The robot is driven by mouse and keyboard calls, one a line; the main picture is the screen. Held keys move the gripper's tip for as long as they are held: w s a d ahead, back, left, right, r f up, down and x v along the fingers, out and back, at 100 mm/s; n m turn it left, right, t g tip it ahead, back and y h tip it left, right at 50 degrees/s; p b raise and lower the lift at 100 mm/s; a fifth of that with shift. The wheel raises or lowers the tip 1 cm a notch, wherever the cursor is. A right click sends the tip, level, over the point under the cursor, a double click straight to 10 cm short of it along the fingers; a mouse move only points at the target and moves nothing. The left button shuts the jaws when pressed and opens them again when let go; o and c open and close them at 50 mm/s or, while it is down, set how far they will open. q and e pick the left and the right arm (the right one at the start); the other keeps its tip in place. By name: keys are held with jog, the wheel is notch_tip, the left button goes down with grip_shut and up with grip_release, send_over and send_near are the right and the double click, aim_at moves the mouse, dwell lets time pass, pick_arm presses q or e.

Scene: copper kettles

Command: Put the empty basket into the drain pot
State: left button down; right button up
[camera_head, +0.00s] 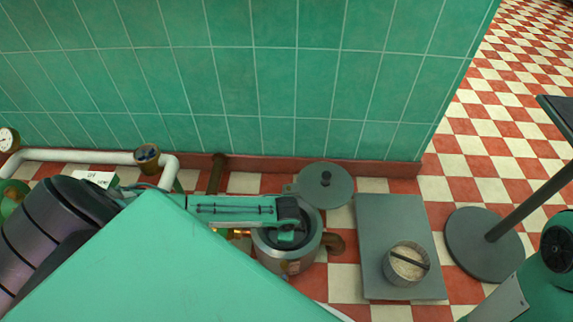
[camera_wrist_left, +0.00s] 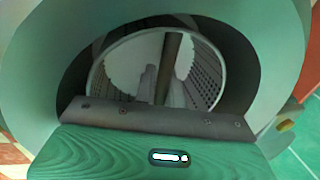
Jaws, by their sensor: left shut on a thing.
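A silver pot (camera_head: 275,260) with a brown spout stands on the floor in the head view. My left gripper (camera_head: 289,232) is directly over its mouth, pointing down, and is shut on the basket's handle. In the left wrist view the basket (camera_wrist_left: 205,75) is empty, with pale perforated walls and a dark bar handle (camera_wrist_left: 168,65) across it. The pot's round wall (camera_wrist_left: 270,50) surrounds it with a dark gap between. How deep the basket sits is unclear. My right gripper is out of view.
A grey lid (camera_head: 328,190) with a knob lies behind the pot. A flat grey board (camera_head: 385,215) to the right holds a second basket (camera_head: 405,270), pale inside. A round-based stand (camera_head: 470,240) is farther right. Tiled wall and white pipe (camera_head: 90,156) run behind.

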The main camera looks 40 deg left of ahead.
pick_arm(q)
jog(key=shift+f, duration=0.15)
jog(key=c, duration=1.5)
grip_release()
